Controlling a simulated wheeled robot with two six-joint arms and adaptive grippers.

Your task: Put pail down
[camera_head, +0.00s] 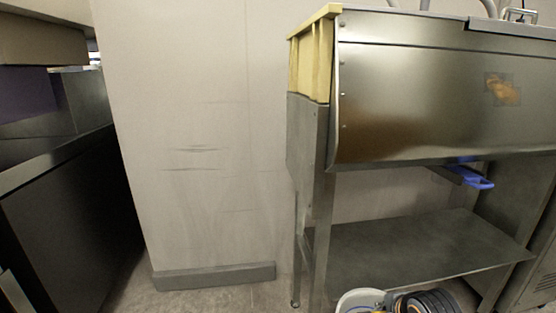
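I cannot make out a pail in the head view. Pale, blue-marked and black ribbed parts at the bottom edge look like part of my own arm, cut off by the frame. Neither gripper's fingers show, so I cannot see whether either one holds anything.
A steel sink-like unit (430,100) stands at the right, with a bare lower shelf (420,248) and a blue piece (476,179) under its basin. A dark counter (65,200) stands at the left. A pale wall (200,130) with a grey skirting (215,277) lies between, above a strip of floor.

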